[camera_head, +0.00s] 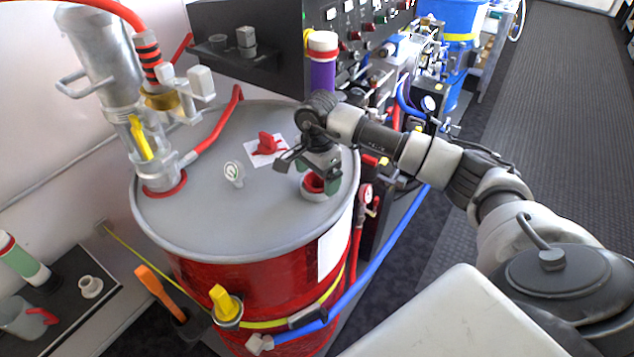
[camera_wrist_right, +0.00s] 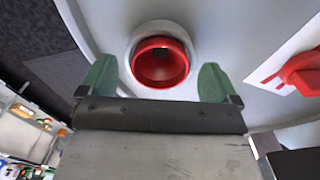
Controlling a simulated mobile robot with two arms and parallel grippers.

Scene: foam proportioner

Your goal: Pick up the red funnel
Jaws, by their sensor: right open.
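The red funnel (camera_head: 313,182) sits in a white ring-shaped holder (camera_head: 311,195) on the grey drum lid, near the lid's right edge. In the right wrist view the red funnel (camera_wrist_right: 160,62) shows as a round open mouth inside the white ring. My right gripper (camera_head: 318,180) is over the funnel, with its green fingertips apart. In the wrist view the fingers of my right gripper (camera_wrist_right: 160,80) stand left and right of the funnel with gaps to it, and nothing is held. How far the fingertips reach down beside it is hard to tell. My left gripper is out of view.
The drum lid (camera_head: 200,215) also carries a red handle on a white label (camera_head: 266,145), a small white gauge (camera_head: 234,172) and a tall metal pump (camera_head: 105,60). A purple cylinder (camera_head: 322,70) and a black control panel (camera_head: 260,25) stand behind. The lid's front is clear.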

